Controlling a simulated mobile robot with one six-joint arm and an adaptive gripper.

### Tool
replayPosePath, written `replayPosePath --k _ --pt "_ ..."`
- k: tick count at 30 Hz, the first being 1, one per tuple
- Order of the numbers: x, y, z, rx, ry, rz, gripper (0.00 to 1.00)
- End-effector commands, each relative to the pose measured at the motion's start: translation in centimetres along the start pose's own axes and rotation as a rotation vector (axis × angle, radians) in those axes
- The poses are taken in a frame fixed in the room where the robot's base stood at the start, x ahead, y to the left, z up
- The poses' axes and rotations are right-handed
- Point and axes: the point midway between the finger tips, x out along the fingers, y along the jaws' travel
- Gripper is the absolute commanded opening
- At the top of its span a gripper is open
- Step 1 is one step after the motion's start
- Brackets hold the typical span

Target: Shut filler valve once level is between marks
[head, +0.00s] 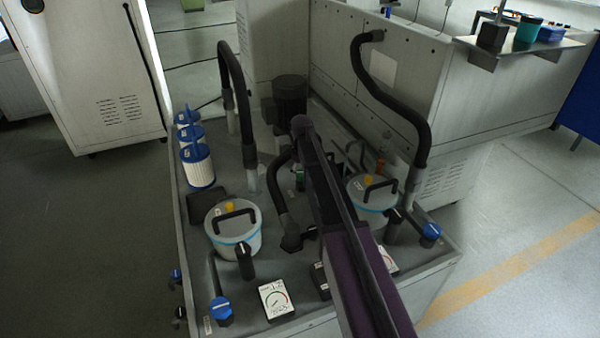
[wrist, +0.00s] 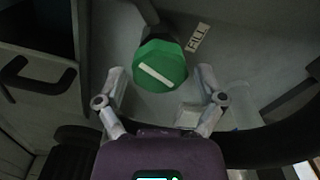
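The green filler valve knob (wrist: 163,66) has a white bar across its face, slanting down to the right. A FILL label (wrist: 197,38) is beside it. A small green part, likely the same knob (head: 299,173), shows in the head view beside my arm. My gripper (wrist: 160,74) is open and empty, with one finger on each side of the knob's lower part. I cannot tell whether the fingers touch it. My arm hides much of this area in the head view. No level or level marks can be made out.
Two lidded filter canisters (head: 233,226) (head: 371,194) stand on the unit with thick black hoses around them. Blue-capped valves (head: 221,309) (head: 431,231) and a dial gauge (head: 276,299) are near the front. White filter cartridges (head: 197,167) stand at left. Floor at left is clear.

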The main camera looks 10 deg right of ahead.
Motion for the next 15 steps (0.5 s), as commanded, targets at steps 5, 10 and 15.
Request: replayPosePath --k 5,10,15 --pt "0.00 -0.01 0.00 0.000 0.000 0.000 0.20" --pt "0.01 -0.22 -0.13 0.000 0.000 -0.002 0.20" --pt "0.02 -0.14 -0.05 0.018 0.001 -0.003 0.20"
